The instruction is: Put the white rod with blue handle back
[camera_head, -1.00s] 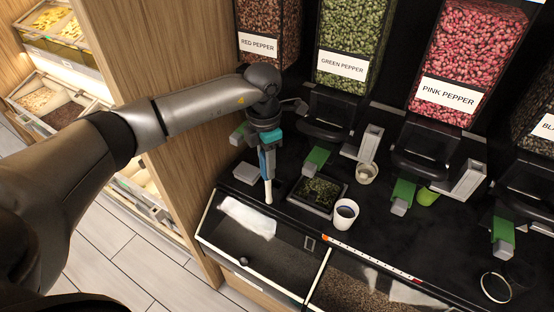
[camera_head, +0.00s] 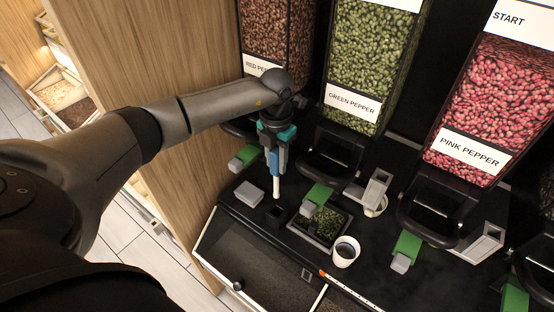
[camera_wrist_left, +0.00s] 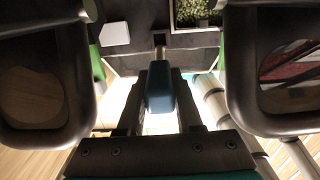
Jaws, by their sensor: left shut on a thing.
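My left gripper (camera_head: 273,150) is shut on the blue handle (camera_head: 273,163) of the white rod (camera_head: 276,190). The rod hangs nearly upright with its white end down, above the black counter. In the left wrist view the blue handle (camera_wrist_left: 159,92) sits between the two fingers, and the rod points towards a small square opening (camera_wrist_left: 158,39). That dark square holder (camera_head: 275,212) is just below the rod's tip in the head view. The tip looks apart from it, but the exact gap is unclear. My right gripper is out of view.
A grey block (camera_head: 249,193) lies left of the holder. A tray of green bits (camera_head: 327,222) and a white cup (camera_head: 346,252) stand to the right. Pepper dispensers with green-handled spouts (camera_head: 316,199) line the back. A wooden panel (camera_head: 180,60) stands left.

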